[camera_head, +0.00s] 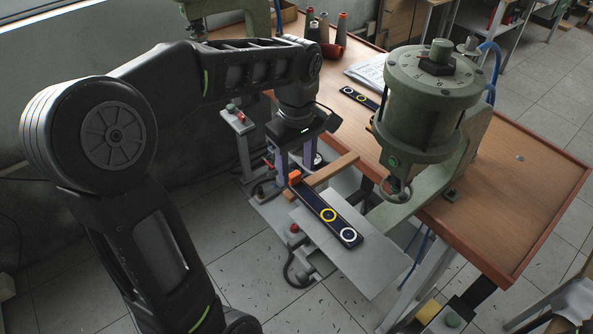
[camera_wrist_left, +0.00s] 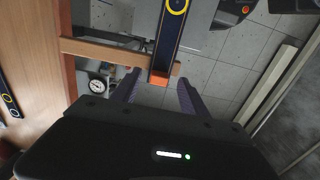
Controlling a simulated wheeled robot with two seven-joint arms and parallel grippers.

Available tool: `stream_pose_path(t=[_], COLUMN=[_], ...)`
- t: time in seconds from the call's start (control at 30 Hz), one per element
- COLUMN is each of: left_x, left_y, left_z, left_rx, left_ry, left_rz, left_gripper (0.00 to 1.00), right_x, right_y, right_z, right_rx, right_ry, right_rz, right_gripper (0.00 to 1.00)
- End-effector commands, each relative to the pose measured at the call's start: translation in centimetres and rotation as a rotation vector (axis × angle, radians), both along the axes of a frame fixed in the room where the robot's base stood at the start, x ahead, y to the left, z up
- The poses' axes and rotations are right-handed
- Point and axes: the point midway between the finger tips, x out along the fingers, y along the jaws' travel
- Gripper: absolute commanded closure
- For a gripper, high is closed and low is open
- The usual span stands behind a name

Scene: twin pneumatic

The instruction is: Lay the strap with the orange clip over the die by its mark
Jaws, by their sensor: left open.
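The dark strap (camera_head: 313,201) has a yellow ring, a white ring and an orange clip (camera_head: 294,177) at its far-left end. In the left wrist view the orange clip (camera_wrist_left: 158,79) shows between the tips of the open left gripper (camera_wrist_left: 160,88), with no clear contact. I cannot tell which part is the die or see its mark. My right gripper is out of view.
A green press (camera_head: 435,95) stands right of the strap, its head overhanging the plate. Another ringed strap (camera_head: 358,97) lies on the wooden table (camera_head: 510,190) behind, near papers and thread spools (camera_head: 325,30). A red button (camera_head: 294,228) stands left of the plate.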

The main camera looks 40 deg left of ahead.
Motion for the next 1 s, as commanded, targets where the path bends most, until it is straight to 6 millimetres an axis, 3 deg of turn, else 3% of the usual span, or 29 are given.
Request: stream_pose_path(t=[0.2, 0.37, 1.0], left_x=[0.1, 0.0, 0.0], left_y=[0.0, 0.0, 0.0], left_z=[3.7, 5.4, 5.6], left_rx=[0.000, -0.001, 0.000], left_ry=[-0.004, -0.002, 0.000], left_rz=[0.000, 0.000, 0.000], left_gripper=[0.48, 0.48, 0.48], right_x=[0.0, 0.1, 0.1], right_y=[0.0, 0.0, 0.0], right_z=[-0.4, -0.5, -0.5], right_rx=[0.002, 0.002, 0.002], right_ry=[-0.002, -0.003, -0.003], right_rz=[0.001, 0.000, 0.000], right_gripper=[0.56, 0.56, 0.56])
